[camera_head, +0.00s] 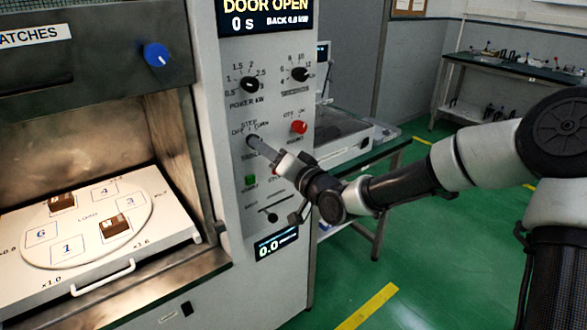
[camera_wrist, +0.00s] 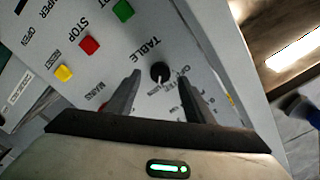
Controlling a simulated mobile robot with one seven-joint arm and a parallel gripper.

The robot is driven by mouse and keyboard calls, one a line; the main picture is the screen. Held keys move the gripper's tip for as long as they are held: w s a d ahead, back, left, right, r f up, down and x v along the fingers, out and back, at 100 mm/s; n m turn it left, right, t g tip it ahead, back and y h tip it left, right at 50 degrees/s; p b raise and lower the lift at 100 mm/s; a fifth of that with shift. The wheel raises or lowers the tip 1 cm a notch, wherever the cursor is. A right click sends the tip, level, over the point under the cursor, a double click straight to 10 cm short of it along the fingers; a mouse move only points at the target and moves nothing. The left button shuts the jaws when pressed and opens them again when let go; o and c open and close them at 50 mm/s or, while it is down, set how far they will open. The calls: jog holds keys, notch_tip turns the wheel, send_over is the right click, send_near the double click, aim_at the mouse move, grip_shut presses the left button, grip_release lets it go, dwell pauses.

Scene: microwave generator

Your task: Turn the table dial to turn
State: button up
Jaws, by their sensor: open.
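The table dial is a small black knob (camera_wrist: 160,72) beside the word TABLE on the grey panel in the wrist view. A pale pointer mark shows on it; I cannot tell firmly which label it points at. My gripper (camera_wrist: 158,80) is open, with one finger on each side of the dial. The dial sits between the fingertips, and contact is not clear. In the head view my gripper (camera_head: 260,146) reaches the panel at the OFF, STEP, TURN labels and mostly hides the dial there.
A green button (camera_head: 251,180) and a red knob (camera_head: 299,127) are close by on the panel. Black power dial (camera_head: 250,84) is above. At left, the open chamber holds a white turntable tray (camera_head: 130,245) with small brown blocks. A display reads DOOR OPEN (camera_head: 265,14).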

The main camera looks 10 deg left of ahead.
jog(key=p+v, duration=0.1)
jog(key=v, duration=1.1)
jog(key=shift+s+d, duration=0.2)
jog(key=shift+d, duration=0.05)
